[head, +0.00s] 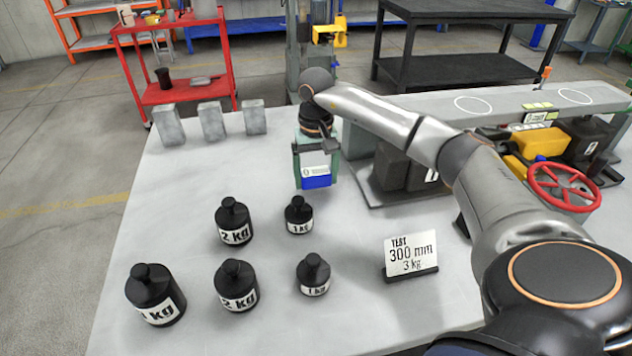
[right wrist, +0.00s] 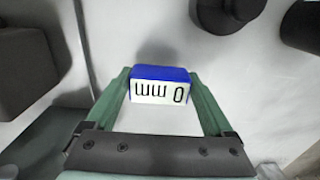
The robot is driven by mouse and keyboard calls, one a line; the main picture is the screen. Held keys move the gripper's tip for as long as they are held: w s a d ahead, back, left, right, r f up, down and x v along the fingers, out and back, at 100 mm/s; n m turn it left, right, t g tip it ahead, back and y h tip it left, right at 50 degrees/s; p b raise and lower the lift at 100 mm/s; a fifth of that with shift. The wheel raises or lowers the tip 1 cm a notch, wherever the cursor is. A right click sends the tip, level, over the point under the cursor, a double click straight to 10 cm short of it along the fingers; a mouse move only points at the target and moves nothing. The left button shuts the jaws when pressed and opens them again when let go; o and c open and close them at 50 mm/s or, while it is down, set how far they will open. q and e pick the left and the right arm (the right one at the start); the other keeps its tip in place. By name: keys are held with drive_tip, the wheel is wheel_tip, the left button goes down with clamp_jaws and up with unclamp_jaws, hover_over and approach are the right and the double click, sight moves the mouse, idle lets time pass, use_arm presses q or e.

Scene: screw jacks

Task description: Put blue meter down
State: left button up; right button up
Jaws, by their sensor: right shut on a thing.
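The blue meter (head: 316,181) is a small block, blue with a white face. My right gripper (head: 316,172), with green fingers pointing down, is shut on it. It is over the back middle of the pale table, just left of the dark blocks under the grey beam. In the right wrist view the meter (right wrist: 162,73) sits between the fingertips (right wrist: 160,84), its white face reading "0 mm" upside down. I cannot tell whether its underside touches the table. My left gripper is not in view.
Several black weights (head: 234,222) stand on the table (head: 190,185) at front left. Three grey blocks (head: 211,121) stand at the back left. A "300 mm 3 kg" sign (head: 411,256) is right of centre. A red handwheel (head: 564,188) is at right. Table is bare between blocks and weights.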

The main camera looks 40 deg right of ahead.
drive_tip(key=shift+f, duration=0.95)
drive_tip(key=shift+f, duration=0.1)
drive_tip(key=o, duration=1.4)
drive_tip(key=shift+f, duration=0.1)
drive_tip(key=shift+o, duration=0.2)
